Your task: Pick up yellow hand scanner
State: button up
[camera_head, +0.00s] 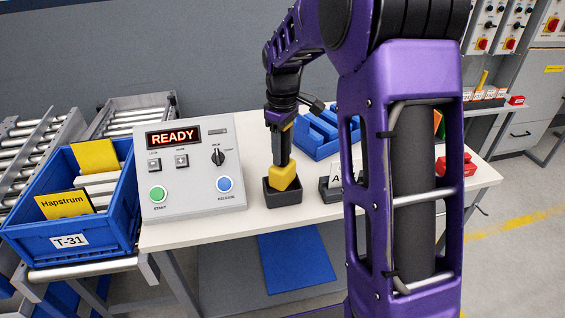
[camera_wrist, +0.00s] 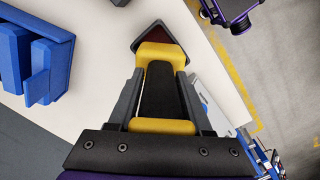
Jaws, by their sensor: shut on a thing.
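The yellow hand scanner (camera_head: 285,176) is upright in or just above a small dark holder (camera_head: 281,195) on the white table, right of the control box. In the wrist view, the scanner (camera_wrist: 163,54) shows yellow ends and a black middle between the two fingers. My gripper (camera_head: 281,155) points down from above and is shut on the scanner; it also shows in the wrist view (camera_wrist: 159,88). The dark holder lies beyond the scanner there. I cannot tell whether the scanner's lower end is still inside the holder.
A grey control box (camera_head: 188,165) reading READY stands close on the left. A blue rack (camera_head: 320,135) is behind, and a dark stand marked A (camera_head: 330,190) is to the right. A blue crate (camera_head: 60,235) marked T-31 sits at far left. My arm hides part of the table's right.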

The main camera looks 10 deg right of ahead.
grip_shut()
